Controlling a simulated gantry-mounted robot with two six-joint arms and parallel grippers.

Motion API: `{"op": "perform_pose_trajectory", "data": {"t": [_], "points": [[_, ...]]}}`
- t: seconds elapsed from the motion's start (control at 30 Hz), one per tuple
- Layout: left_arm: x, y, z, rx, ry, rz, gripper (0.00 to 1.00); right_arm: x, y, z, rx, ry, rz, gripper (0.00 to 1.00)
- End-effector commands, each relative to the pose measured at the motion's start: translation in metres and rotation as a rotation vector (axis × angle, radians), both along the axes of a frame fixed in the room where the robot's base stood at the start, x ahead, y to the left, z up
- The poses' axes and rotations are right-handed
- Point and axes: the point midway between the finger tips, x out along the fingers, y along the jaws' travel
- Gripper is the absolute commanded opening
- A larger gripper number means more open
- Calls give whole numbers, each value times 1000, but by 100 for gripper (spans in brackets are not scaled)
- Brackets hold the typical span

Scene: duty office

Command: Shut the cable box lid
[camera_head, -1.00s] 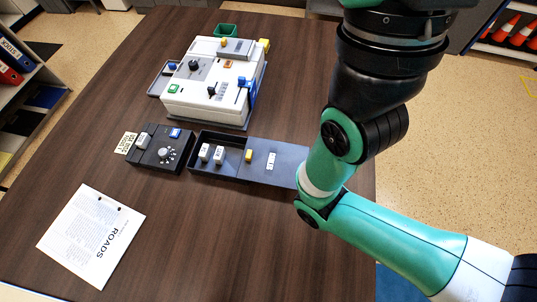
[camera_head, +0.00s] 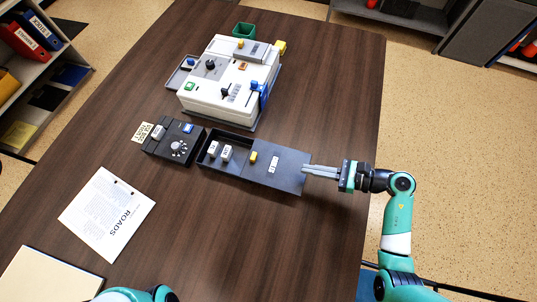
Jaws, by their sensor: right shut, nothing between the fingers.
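The cable box (camera_head: 207,160) is a dark grey open tray near the table's middle, with two white pieces inside. Its lid (camera_head: 290,180) is a flat grey panel folded open to the right, with a yellow piece near the box side and a white label. My right gripper (camera_head: 306,169) is shut and empty, its fingertips at the lid's right edge. I cannot tell whether they touch the lid or hover over it. My left gripper is out of view; only a teal part of my arm shows at the bottom.
A black dial unit (camera_head: 177,152) stands close left of the box. A white device (camera_head: 213,101) with knobs stands behind it. The table in front of the box is clear.

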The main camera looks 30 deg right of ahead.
Motion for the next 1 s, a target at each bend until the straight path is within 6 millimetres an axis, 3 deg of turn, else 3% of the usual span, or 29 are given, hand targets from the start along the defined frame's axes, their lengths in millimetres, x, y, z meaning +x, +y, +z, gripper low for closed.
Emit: {"op": "perform_pose_trajectory", "data": {"t": [0.27, 0.6, 0.8, 1.0], "points": [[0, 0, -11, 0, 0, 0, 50, 19, 20, -11, -1, -3, 7, 0], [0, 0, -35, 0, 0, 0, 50, 71, 68, -33, -2, -5, 8, 0], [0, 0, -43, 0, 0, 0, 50, 93, 88, -31, -2, -5, 6, 0], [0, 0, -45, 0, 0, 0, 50, 100, 94, -29, 0, -5, 2, 0]]}}
